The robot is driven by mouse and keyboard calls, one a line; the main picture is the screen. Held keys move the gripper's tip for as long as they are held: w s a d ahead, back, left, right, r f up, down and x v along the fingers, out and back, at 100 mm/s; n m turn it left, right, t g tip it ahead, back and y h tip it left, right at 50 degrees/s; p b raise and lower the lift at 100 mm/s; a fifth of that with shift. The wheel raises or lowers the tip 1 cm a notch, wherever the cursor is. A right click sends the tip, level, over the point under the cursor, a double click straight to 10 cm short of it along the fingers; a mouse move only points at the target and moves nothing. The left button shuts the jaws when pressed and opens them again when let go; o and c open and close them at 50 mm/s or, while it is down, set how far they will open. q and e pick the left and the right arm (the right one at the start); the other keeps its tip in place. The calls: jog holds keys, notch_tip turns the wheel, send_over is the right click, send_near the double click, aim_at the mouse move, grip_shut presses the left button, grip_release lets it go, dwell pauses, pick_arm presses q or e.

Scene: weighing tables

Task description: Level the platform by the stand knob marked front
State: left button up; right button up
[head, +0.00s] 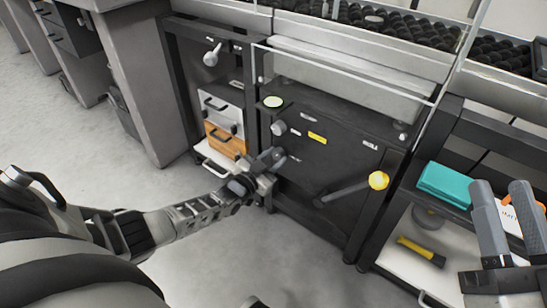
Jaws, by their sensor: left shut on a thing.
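The black stand (325,160) has a front panel with a grey knob (279,128) at its upper left and a yellow label (317,137). A round pale green disc (273,102), which looks like a level, sits at its top left corner; its bubble is too small to read. A light grey platform (350,82) lies behind clear panes. My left gripper (272,159) is at the panel's left side, below the grey knob, shut on a knob mostly hidden by the fingers. I cannot read its marking. My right gripper (507,208) is open and empty at the right.
A teal box (445,184) and a yellow-and-black tool (421,251) are on the right shelves. Floor at left is clear.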

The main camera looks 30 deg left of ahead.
pick_arm(q)
jog(key=shift+f+m, duration=0.1)
jog(key=shift+m, duration=0.9)
pick_arm(e)
jog(key=shift+f+m+h, duration=0.25)
jog(key=shift+m+h, duration=0.05)
pick_arm(q)
jog(key=shift+a, duration=0.1)
jog(key=o, duration=1)
jog(key=shift+s, duration=0.2)
jog(key=s+p, duration=0.2)
jog(key=s, duration=0.3)
jog(key=s+p, duration=0.2)
jog(key=s, duration=0.3)
jog(key=s+a+p, duration=0.1)
jog(key=s+p, duration=0.1)
jog(key=s, duration=0.3)
jog(key=shift+s+a, duration=0.1)
jog(key=shift+s, duration=0.2)
pick_arm(e)
notch_tip(320, 180, down, 7)
jog(key=s+m+g+h, duration=0.2)
jog(key=m+g+h, duration=0.1)
jog(key=g, duration=0.1)
jog(key=shift+s+a+m+g, duration=0.2)
jog(key=shift+m+g, duration=0.1)
jog(key=shift+g, duration=0.1)
